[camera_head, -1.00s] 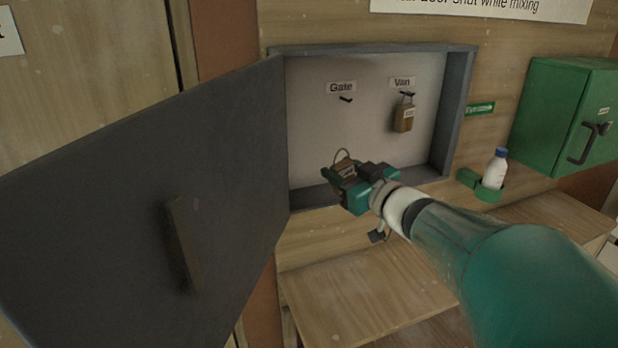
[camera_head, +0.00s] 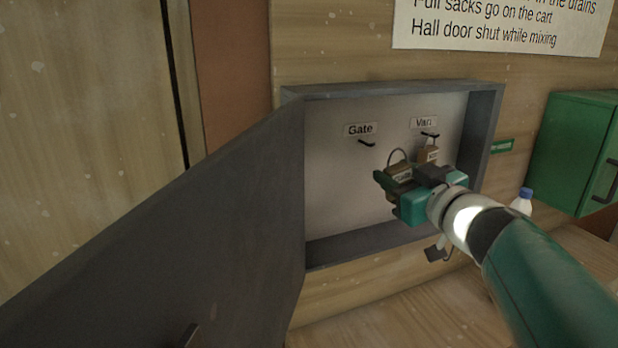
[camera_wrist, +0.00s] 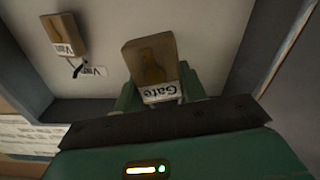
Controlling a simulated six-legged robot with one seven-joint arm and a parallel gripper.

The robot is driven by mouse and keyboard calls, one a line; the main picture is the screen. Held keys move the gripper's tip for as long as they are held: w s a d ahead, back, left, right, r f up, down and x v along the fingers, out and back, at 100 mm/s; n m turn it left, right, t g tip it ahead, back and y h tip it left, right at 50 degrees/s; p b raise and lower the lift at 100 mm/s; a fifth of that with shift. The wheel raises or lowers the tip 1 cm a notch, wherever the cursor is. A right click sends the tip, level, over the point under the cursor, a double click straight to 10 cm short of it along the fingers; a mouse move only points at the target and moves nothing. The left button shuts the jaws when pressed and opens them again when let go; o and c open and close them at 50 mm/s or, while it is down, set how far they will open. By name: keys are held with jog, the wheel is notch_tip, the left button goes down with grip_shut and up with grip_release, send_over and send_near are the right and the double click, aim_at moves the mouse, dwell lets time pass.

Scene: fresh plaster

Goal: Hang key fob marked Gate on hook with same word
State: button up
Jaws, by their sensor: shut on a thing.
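My gripper (camera_head: 400,185) is shut on a brown key fob (camera_head: 399,174) with a wire loop on top, held upright in front of the open key cabinet. In the wrist view the fob (camera_wrist: 153,62) has a white label reading Gate. The Gate hook (camera_head: 367,142), a small dark peg under a label reading Gate, is bare. It is up and to the left of the held fob in the head view. The Van hook (camera_head: 430,134) carries another brown fob (camera_head: 428,154), partly hidden behind my gripper; it also shows in the wrist view (camera_wrist: 64,35).
The grey cabinet door (camera_head: 190,225) stands open at the left. The cabinet's frame (camera_head: 480,130) surrounds the hooks. A green box (camera_head: 575,150) and a white bottle with a blue cap (camera_head: 522,203) are at the right. A wooden surface (camera_head: 390,310) lies below.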

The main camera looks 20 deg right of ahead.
aim_at(361, 157)
jog(key=shift+w+d, duration=0.1)
jog(key=shift+d, duration=0.15)
jog(key=shift+a+r, duration=0.1)
jog(key=shift+w, duration=0.45)
jog(key=shift+w+d+f, duration=0.1)
jog(key=shift+w+f, duration=0.05)
jog(key=shift+w, duration=0.95)
jog(key=shift+w+d+f, duration=0.1)
jog(key=shift+w, duration=1.05)
jog(key=shift+w+d+f, duration=0.1)
jog(key=shift+w+f, duration=0.05)
jog(key=shift+w, duration=0.95)
jog(key=shift+w+f, duration=0.35)
jog(key=shift+w, duration=0.3)
jog(key=o, duration=1.1)
jog(key=shift+c, duration=0.2)
